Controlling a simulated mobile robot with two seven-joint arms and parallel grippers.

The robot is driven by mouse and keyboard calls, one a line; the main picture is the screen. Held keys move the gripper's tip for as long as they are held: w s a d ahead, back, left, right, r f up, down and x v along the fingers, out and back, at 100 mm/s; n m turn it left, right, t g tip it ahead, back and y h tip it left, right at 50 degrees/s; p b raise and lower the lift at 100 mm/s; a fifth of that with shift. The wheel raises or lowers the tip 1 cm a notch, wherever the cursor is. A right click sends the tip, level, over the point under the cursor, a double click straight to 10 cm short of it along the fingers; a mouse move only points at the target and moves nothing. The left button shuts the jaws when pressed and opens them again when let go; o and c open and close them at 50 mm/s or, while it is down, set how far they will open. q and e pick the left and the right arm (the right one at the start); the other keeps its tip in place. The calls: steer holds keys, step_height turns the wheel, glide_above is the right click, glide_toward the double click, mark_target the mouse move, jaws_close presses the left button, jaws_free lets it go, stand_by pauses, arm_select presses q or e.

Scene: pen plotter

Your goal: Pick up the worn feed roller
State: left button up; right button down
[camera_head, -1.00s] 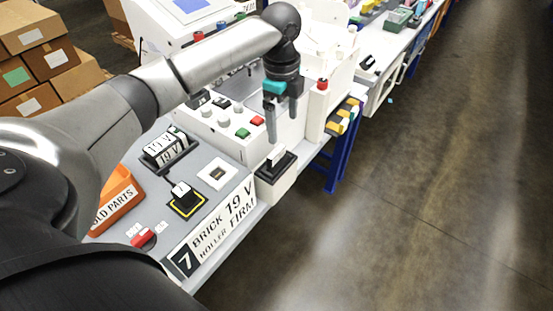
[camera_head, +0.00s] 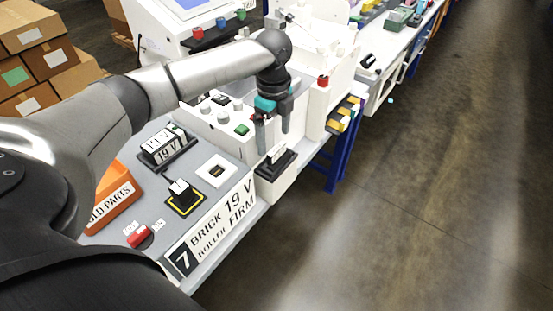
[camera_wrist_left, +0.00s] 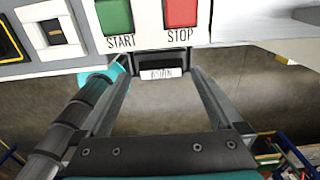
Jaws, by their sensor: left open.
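My left gripper (camera_head: 273,143) is open and empty, pointing down above the front edge of the machine at station 7. Just below its fingertips is a black holder (camera_head: 272,168) with a white label plate, on a white block at the bench edge. In the left wrist view, a small black piece with a white label (camera_wrist_left: 160,74), apparently reading WORN, lies between the open fingers (camera_wrist_left: 160,84), with a gap on each side. This is likely the worn feed roller; its body cannot be made out. My right gripper does not show.
Green START (camera_wrist_left: 114,16) and red STOP (camera_wrist_left: 180,13) buttons sit close to the fingers. An orange OLD PARTS bin (camera_head: 113,196) stands at the left of the bench. The floor at right is clear.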

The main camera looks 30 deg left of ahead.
mark_target(277, 149)
arm_select(q)
steer(key=f, duration=0.5)
steer(key=shift+d+b, duration=0.3)
steer(key=shift+b, duration=0.1)
steer(key=shift+r, duration=0.1)
steer(key=c, duration=1.3)
